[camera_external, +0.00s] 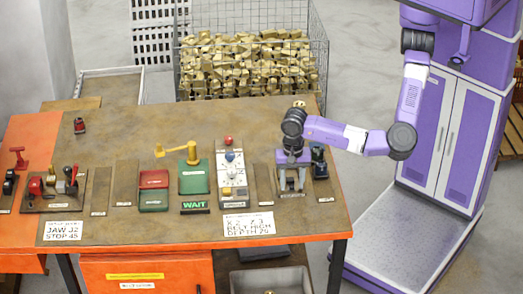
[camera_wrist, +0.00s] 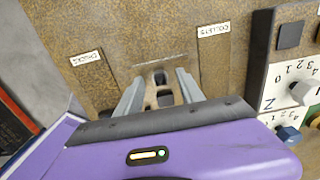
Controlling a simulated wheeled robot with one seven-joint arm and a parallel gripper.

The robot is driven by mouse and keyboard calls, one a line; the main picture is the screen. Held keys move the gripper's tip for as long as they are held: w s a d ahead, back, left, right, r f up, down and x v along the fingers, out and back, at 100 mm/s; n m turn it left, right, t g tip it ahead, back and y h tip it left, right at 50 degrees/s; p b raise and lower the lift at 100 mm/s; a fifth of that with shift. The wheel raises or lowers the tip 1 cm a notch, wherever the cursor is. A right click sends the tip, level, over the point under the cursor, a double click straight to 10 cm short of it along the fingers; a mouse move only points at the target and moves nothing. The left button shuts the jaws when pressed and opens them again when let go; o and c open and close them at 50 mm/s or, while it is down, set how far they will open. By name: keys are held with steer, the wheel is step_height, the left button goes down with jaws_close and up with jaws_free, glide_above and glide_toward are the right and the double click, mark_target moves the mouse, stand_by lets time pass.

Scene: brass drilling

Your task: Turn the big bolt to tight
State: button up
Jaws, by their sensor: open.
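I cannot pick out the big bolt for certain in either view. My gripper (camera_external: 290,183) is over the right part of the bench, pointing down, low above a labelled brown board. In the wrist view my gripper (camera_wrist: 160,92) has its two grey fingers apart. Two small dark shapes (camera_wrist: 162,88) show between the fingers, on or in the board; I cannot tell what they are or whether the fingers touch them.
A dial panel (camera_external: 231,170) with a red button stands just left of my gripper; a dark device (camera_external: 319,162) stands close on its right. A red-and-black-handled fixture (camera_external: 55,188) is at far left. A wire bin (camera_external: 250,65) of brass pieces stands behind the bench (camera_external: 120,135). The bench's back is mostly clear.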

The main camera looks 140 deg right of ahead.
jaws_close()
steer(key=shift+m, duration=0.4)
steer(key=m+b, duration=0.3)
steer(key=m, duration=0.1)
steer(key=shift+f+m, duration=0.15)
steer(key=shift+m, duration=0.15)
steer(key=shift+m+b, duration=1.7)
steer(key=shift+m, duration=0.5)
jaws_free()
